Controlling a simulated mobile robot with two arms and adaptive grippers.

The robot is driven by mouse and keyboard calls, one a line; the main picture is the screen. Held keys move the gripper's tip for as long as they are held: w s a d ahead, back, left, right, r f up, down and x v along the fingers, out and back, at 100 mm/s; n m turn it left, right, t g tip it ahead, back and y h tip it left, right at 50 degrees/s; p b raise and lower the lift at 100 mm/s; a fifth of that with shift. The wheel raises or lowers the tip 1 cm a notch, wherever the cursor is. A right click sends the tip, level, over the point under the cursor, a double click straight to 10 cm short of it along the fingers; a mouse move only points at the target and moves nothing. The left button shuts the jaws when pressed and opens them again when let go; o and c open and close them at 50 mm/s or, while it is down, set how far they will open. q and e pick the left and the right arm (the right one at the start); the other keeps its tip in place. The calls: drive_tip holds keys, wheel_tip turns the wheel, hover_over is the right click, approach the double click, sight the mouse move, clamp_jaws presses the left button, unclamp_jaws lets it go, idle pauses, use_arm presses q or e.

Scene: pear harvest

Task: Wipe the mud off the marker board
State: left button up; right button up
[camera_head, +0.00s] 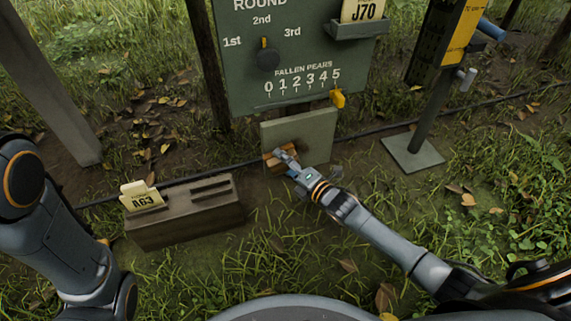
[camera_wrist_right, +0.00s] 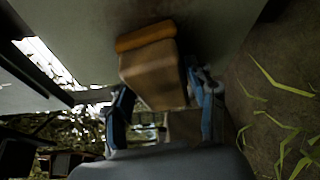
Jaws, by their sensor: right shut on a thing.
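The marker board (camera_head: 312,133) is a small grey-green panel below the larger sign. It also fills the upper part of the right wrist view (camera_wrist_right: 215,25). A brown-stained patch shows at its lower left, partly hidden behind my gripper. My right gripper (camera_head: 284,157) is shut on a brown block with an orange-brown strip (camera_wrist_right: 150,75), which looks like a wiper. The strip end is against or very close to the board face; I cannot tell if it touches. My left arm shows at the left edge, but its gripper is out of view.
A green sign (camera_head: 290,80) with a dial and a yellow pointer stands above the board. A wooden block (camera_head: 190,225) with slots holds an A63 card (camera_head: 142,196). A post on a metal base (camera_head: 413,153) stands at right. A dark hose runs along the grass.

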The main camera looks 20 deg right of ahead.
sight(298, 160)
drive_tip(key=shift+d, duration=2)
drive_tip(key=shift+w+d, duration=0.2)
drive_tip(key=shift+d, duration=1.9)
drive_tip(key=shift+d, duration=1.85)
drive_tip(key=shift+w+d, duration=0.1)
drive_tip(key=shift+r, duration=0.1)
